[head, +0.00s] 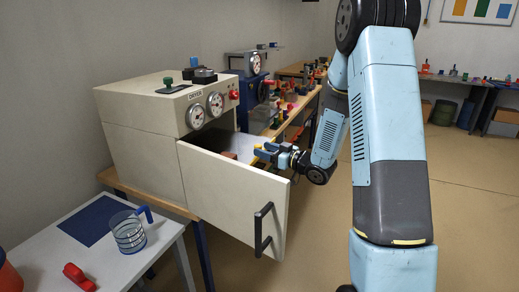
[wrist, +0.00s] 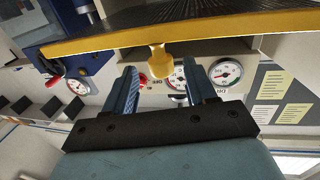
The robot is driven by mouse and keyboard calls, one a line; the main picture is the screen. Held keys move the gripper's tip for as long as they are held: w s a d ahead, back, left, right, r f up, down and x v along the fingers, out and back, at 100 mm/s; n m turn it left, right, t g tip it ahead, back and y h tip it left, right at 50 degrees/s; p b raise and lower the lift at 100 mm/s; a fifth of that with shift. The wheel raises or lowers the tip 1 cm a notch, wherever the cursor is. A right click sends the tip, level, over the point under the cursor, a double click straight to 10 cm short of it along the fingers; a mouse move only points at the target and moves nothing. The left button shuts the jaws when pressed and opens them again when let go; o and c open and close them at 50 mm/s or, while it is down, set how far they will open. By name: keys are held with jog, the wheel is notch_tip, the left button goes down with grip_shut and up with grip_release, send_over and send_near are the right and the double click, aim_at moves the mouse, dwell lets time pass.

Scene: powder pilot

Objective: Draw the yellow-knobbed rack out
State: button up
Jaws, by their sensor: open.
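The dryer (head: 150,125) stands on a bench at the left in the head view, its front door (head: 225,190) swung open. In the wrist view a dark mesh rack (wrist: 190,14) with a yellow front edge (wrist: 100,42) crosses the top. Its yellow knob (wrist: 157,62) sticks out from that edge. My gripper (wrist: 160,78) is open, and the knob appears between its fingertips in the picture, with clear gaps on both sides. I cannot tell how far apart they are in depth. In the head view my gripper (head: 266,150) is behind the door's upper edge at the dryer opening.
The open door with its black handle (head: 263,228) stands between the head camera and the opening. A white table (head: 105,262) holds a beaker (head: 128,235), a blue mat (head: 88,222) and a red object (head: 78,277). Benches with small objects line the back. The floor at right is clear.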

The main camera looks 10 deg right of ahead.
jog(key=v, duration=1)
jog(key=shift+d, duration=0.15)
jog(key=s+d+r+m+h, duration=0.2)
jog(key=d+r+h, duration=0.1)
jog(key=r+h, duration=0.3)
jog(key=s+d+r+m+h, duration=0.1)
jog(key=d+r+m+h, duration=0.15)
jog(key=r+h, duration=0.45)
jog(key=s+a+r+m+g, duration=0.2)
jog(key=s+a+g, duration=0.1)
jog(key=s, duration=1)
jog(key=s+a+r+m+g, duration=0.1)
jog(key=s+a+m+g, duration=0.1)
jog(key=s, duration=1.1)
jog(key=shift+a+r+g, duration=0.4)
jog(key=shift+a+g, duration=0.5)
jog(key=shift+g, duration=0.3)
